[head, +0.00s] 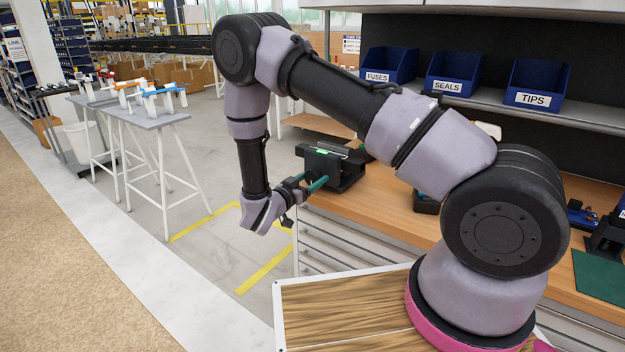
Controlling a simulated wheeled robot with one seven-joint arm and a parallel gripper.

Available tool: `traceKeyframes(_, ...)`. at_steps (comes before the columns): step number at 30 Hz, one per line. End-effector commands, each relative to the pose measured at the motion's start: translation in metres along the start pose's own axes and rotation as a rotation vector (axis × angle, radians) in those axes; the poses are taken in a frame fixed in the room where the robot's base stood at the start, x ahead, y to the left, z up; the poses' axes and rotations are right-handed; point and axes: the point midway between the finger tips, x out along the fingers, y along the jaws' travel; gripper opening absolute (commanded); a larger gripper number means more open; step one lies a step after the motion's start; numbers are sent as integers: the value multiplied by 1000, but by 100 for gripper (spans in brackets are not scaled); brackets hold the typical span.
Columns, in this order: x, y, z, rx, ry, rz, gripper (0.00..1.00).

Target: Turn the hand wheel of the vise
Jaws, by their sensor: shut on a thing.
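The vise (346,168) is a dark block-shaped tool near the far left corner of the wooden workbench. Its dark round hand wheel (311,178) is on its left side, facing my gripper, with a teal part beside it. My gripper (302,185) is at the wheel, at the end of my arm, which reaches down from the upper left. It is shut on the hand wheel, as far as the small view shows. The fingertips and the exact grip on the rim are partly hidden.
The workbench top (388,206) runs to the right behind my arm. Blue bins labelled FUSES (388,66), SEALS (455,74) and TIPS (536,86) stand on a shelf above. A green mat (600,284) lies at the right.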

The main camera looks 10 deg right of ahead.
Motion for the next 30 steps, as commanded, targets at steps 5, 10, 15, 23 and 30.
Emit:
traceKeyframes(5, -1, 0, 0, -93, 1, -2, 13)
traceKeyframes(10, -1, 0, 0, -231, 1, -3, 13)
traceKeyframes(15, -1, 0, 0, -393, 2, -3, 13)
traceKeyframes(23, -1, 1, 0, -641, 2, -3, 13)
traceKeyframes(30, -1, 2, -1, -867, 2, -2, 13)
